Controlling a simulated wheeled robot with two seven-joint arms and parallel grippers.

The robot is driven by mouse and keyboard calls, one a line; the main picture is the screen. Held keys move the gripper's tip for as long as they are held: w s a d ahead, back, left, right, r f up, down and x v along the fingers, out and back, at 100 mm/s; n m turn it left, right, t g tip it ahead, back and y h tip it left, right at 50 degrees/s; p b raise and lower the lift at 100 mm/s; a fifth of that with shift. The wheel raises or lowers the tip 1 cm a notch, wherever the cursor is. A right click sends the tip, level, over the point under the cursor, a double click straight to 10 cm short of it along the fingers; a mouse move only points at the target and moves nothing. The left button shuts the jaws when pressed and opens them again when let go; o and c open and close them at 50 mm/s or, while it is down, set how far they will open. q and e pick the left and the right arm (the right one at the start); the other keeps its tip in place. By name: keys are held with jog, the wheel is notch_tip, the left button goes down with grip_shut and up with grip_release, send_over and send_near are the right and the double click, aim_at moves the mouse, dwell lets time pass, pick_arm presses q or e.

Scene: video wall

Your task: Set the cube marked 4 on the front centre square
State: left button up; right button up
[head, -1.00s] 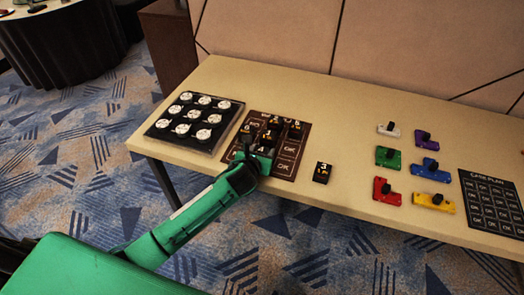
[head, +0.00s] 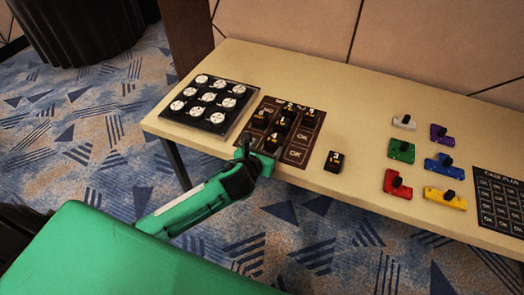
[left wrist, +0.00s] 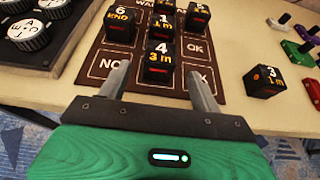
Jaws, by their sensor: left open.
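My left gripper (head: 261,147) is open and empty at the mat's front edge. In the left wrist view its fingers (left wrist: 160,80) stand either side of the line to the cube, which is just beyond the tips. My right gripper is out of view.
The brown mat (head: 289,163) holds several other cubes, including cube 1 (left wrist: 194,17) and cube 6 (left wrist: 121,24). Cube 3 (head: 334,161) stands right of the mat. A black tray of white discs (head: 215,128) lies left. Coloured knobbed blocks (head: 401,151) lie right.

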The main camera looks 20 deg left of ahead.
pick_arm(q)
jog(key=v, duration=0.2)
jog(key=shift+s+r, duration=0.2)
jog(key=shift+s, duration=0.15)
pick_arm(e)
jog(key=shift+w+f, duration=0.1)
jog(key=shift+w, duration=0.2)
